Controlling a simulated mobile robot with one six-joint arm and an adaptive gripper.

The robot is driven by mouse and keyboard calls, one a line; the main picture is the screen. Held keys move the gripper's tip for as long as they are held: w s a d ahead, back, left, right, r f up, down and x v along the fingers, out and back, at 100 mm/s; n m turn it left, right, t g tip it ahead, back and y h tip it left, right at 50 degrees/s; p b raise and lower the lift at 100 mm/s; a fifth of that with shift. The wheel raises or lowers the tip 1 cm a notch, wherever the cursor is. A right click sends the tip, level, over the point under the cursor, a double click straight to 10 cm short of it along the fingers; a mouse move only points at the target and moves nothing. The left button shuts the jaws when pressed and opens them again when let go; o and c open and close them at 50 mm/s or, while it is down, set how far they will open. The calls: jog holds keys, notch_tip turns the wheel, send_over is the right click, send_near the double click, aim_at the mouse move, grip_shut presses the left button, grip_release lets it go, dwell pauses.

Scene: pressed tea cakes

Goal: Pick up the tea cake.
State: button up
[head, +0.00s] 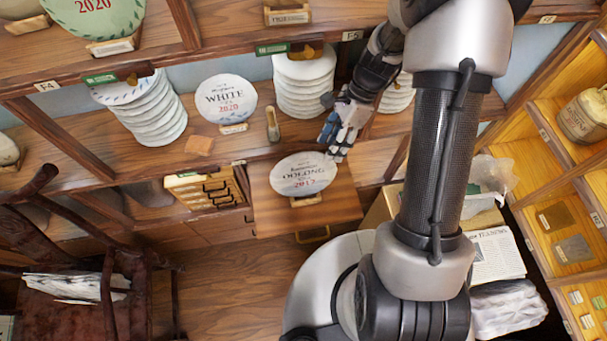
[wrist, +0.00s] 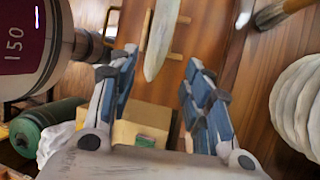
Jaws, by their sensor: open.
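The tea cake (head: 303,172) is a white wrapped disc with dark and red print, including 2017. It leans on a small wooden stand on the pulled-out wooden board (head: 335,210). My gripper (head: 331,146) is open at the cake's upper right edge in the head view. In the wrist view the cake (wrist: 163,32) shows nearly edge-on as a thin pale shape. Its near end lies between the two open fingers (wrist: 160,64), with a gap visible on each side. Whether the fingers touch it cannot be told from the head view.
Stacked white cakes (head: 305,85) stand on the shelf behind, and a stack (wrist: 300,105) is close at right in the wrist view. A displayed WHITE 2020 cake (head: 226,99) and a small brush-like tool (head: 272,125) are nearby. A cardboard box (head: 378,214) sits right of the board.

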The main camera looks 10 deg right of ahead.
aim_at(304, 176)
jog(key=x, duration=0.5)
jog(key=shift+s+f, duration=0.3)
jog(key=shift+s, duration=0.1)
grip_shut()
jog(key=shift+r, duration=0.1)
